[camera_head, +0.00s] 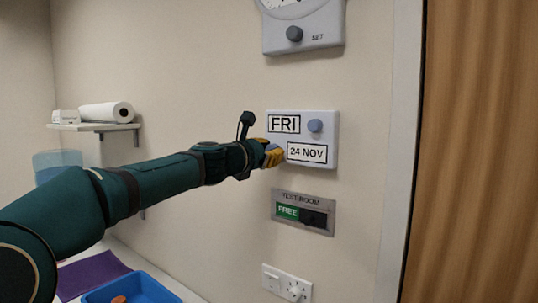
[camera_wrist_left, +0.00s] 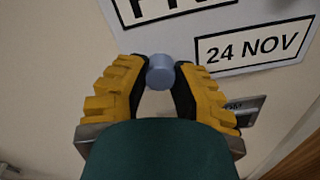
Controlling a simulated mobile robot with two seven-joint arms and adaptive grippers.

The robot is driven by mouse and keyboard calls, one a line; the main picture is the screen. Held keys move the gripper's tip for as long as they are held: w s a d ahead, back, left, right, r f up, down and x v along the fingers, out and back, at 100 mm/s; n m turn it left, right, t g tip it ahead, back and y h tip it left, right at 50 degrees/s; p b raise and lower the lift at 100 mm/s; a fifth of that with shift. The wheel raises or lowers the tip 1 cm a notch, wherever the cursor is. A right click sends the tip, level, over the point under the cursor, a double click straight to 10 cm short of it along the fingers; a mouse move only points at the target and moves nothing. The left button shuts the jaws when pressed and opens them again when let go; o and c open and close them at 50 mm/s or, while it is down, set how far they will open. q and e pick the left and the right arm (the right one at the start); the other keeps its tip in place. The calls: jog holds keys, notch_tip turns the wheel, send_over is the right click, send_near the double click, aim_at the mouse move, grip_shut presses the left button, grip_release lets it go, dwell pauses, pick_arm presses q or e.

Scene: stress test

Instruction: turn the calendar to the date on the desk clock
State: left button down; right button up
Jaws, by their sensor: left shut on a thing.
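The white calendar panel (camera_head: 273,135) is on the wall and reads FRI above and 24 NOV below. It also shows in the left wrist view (camera_wrist_left: 180,42), where the FRI window is cut off. A blue-grey knob (camera_head: 315,125) sits right of FRI. A second blue-grey knob (camera_wrist_left: 160,72) sits left of the 24 NOV window. My left gripper (camera_head: 272,153), with yellow fingers, is shut on this lower knob, one finger on each side (camera_wrist_left: 159,80). In the head view the gripper covers most of that knob. No desk clock is in view. My right gripper is not in view.
Above is a cropped clock (camera_head: 325,32) with a SET knob. Below are a FREE room sign (camera_head: 303,212) and a socket plate (camera_head: 272,278). A door (camera_head: 480,150) is at right. A shelf (camera_head: 95,127) holds a white roll; a blue tray (camera_head: 145,284) is lower left.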

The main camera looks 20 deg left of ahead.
pick_arm(q)
jog(key=m+b, duration=0.8)
jog(key=m, duration=1.6)
jog(key=shift+r, duration=0.15)
jog(key=shift+r+m+b, duration=0.15)
jog(key=shift+m+b, duration=0.5)
jog(key=shift+m, duration=0.95)
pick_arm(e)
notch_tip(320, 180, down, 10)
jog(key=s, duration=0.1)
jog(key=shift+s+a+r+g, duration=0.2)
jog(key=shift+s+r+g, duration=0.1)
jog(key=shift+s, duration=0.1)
pick_arm(q)
jog(key=shift+s, duration=0.1)
jog(key=shift+r, duration=0.1)
jog(key=c, duration=1.1)
grip_release()
jog(key=shift+c, duration=0.2)
jog(key=o, duration=0.4)
jog(key=shift+o, duration=0.2)
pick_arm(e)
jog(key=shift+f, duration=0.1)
